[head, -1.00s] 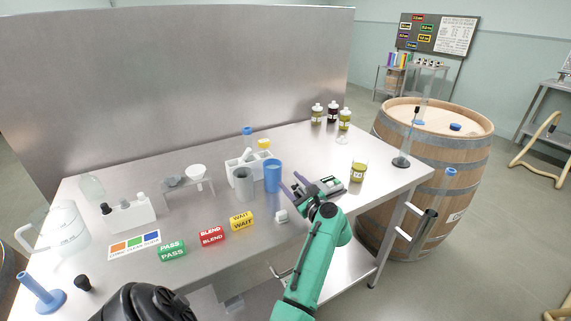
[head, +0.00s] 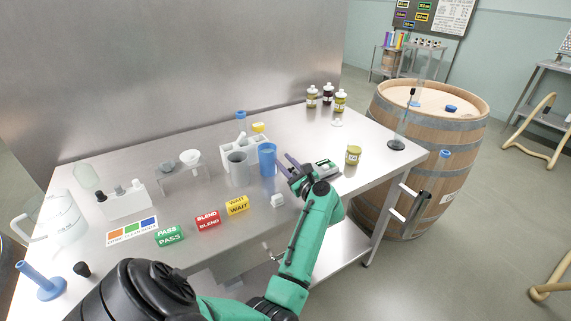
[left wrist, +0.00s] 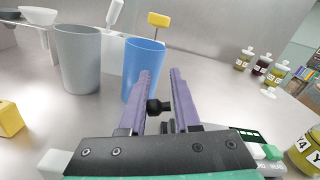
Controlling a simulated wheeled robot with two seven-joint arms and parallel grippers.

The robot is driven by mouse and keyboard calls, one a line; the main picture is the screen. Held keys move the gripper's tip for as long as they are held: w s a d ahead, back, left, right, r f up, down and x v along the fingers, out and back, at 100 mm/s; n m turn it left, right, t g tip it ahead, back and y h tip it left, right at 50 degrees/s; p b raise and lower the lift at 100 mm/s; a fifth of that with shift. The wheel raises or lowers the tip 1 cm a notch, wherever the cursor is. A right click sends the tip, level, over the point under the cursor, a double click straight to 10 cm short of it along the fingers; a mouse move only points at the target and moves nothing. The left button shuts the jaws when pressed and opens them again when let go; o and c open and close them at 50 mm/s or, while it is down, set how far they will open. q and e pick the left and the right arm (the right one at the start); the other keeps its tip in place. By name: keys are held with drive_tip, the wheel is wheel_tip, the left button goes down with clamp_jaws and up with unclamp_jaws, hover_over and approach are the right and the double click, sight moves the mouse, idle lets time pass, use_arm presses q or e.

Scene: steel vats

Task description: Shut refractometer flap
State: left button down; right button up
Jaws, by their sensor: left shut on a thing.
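The refractometer (head: 325,166) is a small grey device on the steel table. Part of it, with a dark display and a green button, shows in the left wrist view (left wrist: 262,150), low and to the right. My left gripper (head: 291,164) is low over the table at the device's left side. In the left wrist view its purple fingers (left wrist: 161,74) are shut on a small black knob (left wrist: 158,106), which looks like the flap's knob. The flap itself is mostly hidden by the gripper, so I cannot tell its angle. My right gripper is not in view.
A blue cup (head: 267,158) and a grey cup (head: 238,168) stand just left of the gripper. A jar (head: 353,155) stands right of the refractometer. A small white block (head: 278,200) lies in front. The table's right part is fairly clear.

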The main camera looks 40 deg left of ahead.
use_arm(q)
drive_tip(key=m, duration=0.2)
drive_tip(key=shift+w+d+r+m, duration=0.1)
drive_tip(key=shift+w+m, duration=0.2)
drive_tip(key=shift+w, duration=0.1)
drive_tip(key=m, duration=0.1)
drive_tip(key=w+m, duration=0.1)
drive_tip(key=m, duration=0.1)
drive_tip(key=shift+w+d+r, duration=0.1)
drive_tip(key=shift+d+r, duration=0.05)
drive_tip(key=shift+w+m, duration=0.15)
drive_tip(key=shift+m, duration=0.25)
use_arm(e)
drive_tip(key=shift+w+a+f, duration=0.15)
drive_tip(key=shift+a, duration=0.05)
use_arm(q)
drive_tip(key=c, duration=0.7)
unclamp_jaws()
